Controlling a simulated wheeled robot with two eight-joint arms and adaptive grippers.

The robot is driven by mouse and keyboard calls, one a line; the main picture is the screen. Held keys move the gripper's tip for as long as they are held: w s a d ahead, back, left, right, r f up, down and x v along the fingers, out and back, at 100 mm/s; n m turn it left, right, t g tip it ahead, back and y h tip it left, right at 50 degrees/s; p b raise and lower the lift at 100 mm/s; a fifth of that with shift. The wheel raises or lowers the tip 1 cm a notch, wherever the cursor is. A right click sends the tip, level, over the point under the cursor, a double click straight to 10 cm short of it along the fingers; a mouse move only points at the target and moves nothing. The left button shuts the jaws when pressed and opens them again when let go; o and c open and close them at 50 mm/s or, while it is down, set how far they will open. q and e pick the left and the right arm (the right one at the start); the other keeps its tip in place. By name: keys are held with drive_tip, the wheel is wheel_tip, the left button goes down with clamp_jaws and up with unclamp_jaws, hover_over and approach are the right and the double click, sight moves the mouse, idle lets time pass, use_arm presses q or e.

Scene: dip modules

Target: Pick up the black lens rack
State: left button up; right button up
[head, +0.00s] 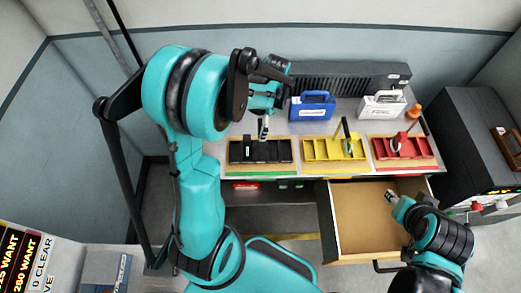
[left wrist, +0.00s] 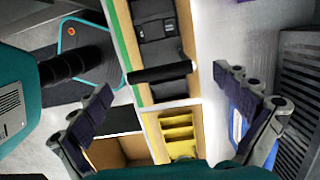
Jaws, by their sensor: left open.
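The black lens rack (head: 274,151) sits on the left wooden base at the counter's front edge. It also shows in the left wrist view (left wrist: 155,30), with a dark bar-like handle (left wrist: 160,73) across it. My left gripper (head: 264,128) hangs above the rack, pointing down. In the left wrist view its fingers (left wrist: 163,82) are spread wide on either side of the handle, with nothing between them; contact does not show. My right gripper (head: 391,196) is over the open drawer at the right; its fingers are too small to read.
A yellow rack (head: 321,150) and a red rack (head: 390,150) stand to the right of the black one. A blue case (head: 312,106) and a white case (head: 382,106) stand behind. An open drawer (head: 360,215) juts out below the counter.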

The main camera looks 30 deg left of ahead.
sight(260, 127)
use_arm(q)
wheel_tip(260, 127, down, 3)
drive_tip(key=shift+s+a+f, duration=0.1)
drive_tip(key=shift+a+f, duration=0.05)
drive_tip(key=shift+f, duration=0.05)
drive_tip(key=c, duration=1.8)
drive_tip(key=shift+o, duration=0.2)
drive_tip(key=shift+r, duration=0.15)
